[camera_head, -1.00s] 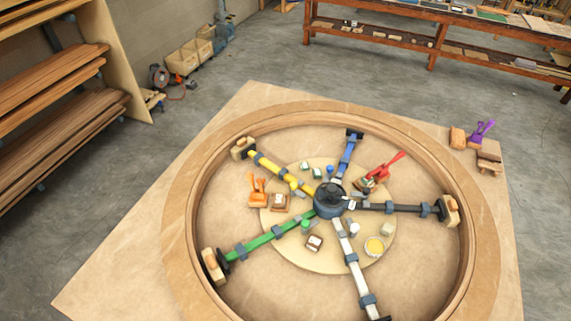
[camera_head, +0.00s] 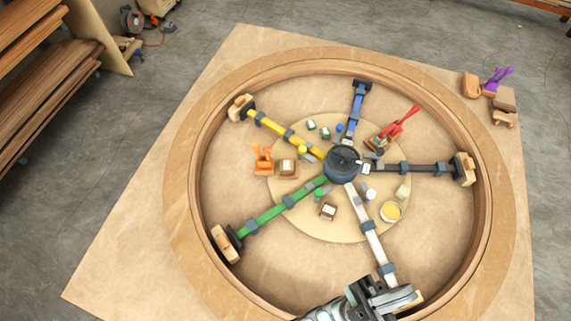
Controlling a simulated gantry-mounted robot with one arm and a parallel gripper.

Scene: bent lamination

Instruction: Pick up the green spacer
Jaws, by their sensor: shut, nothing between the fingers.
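A green bar (camera_head: 268,215) runs from the dark central hub (camera_head: 342,166) to a wooden end block (camera_head: 226,243) at the lower left of the ring. A small green knob-like piece (camera_head: 319,194) sits by the bar's inner end. I cannot tell which green piece is the spacer. My gripper (camera_head: 384,297) is shut and empty at the bottom edge, over the outer end of the white bar (camera_head: 372,239), well away from the green pieces.
A raised wooden ring (camera_head: 190,165) encloses yellow (camera_head: 270,127), blue (camera_head: 356,108) and black (camera_head: 418,168) bars. Orange (camera_head: 263,159) and red (camera_head: 398,126) clamps and a yellow-filled cup (camera_head: 390,212) stand inside. A purple clamp (camera_head: 497,79) is outside, upper right.

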